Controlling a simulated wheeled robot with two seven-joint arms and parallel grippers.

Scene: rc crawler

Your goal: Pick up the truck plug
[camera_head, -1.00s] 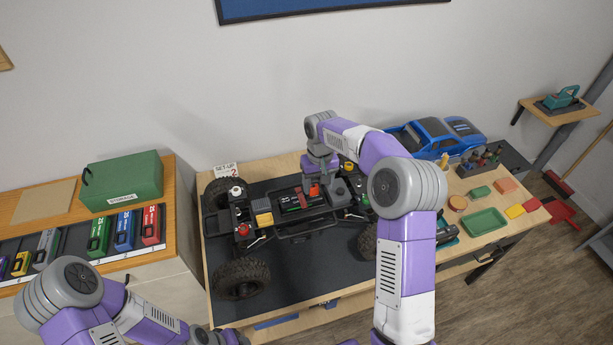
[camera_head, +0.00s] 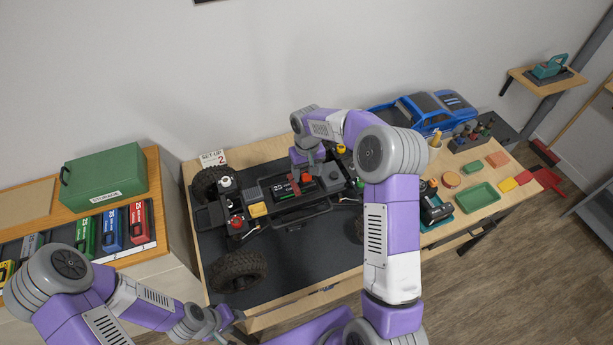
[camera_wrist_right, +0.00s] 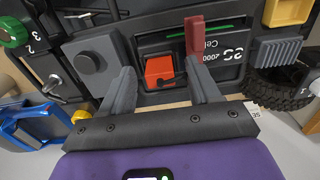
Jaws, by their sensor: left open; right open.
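The RC truck chassis (camera_head: 318,215) stands on a dark mat on the workbench, with a black battery (camera_head: 280,189) in its middle. A small orange-red plug (camera_wrist_right: 159,71) sits at the battery's end in the right wrist view. I take it to be the truck plug. My right gripper (camera_wrist_right: 161,68) is open, with one finger on each side of the plug; I cannot tell whether they touch it. In the head view the right gripper (camera_head: 304,171) is over the chassis and partly hides this area. My left gripper (camera_head: 240,326) is open and empty near the bench's front edge.
A red strap (camera_wrist_right: 195,35) stands up beside one right finger. A blue truck body (camera_head: 425,112), a green tray (camera_head: 477,197) and small coloured blocks lie to the right. A green storage box (camera_head: 104,178) and several battery packs are on the left bench.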

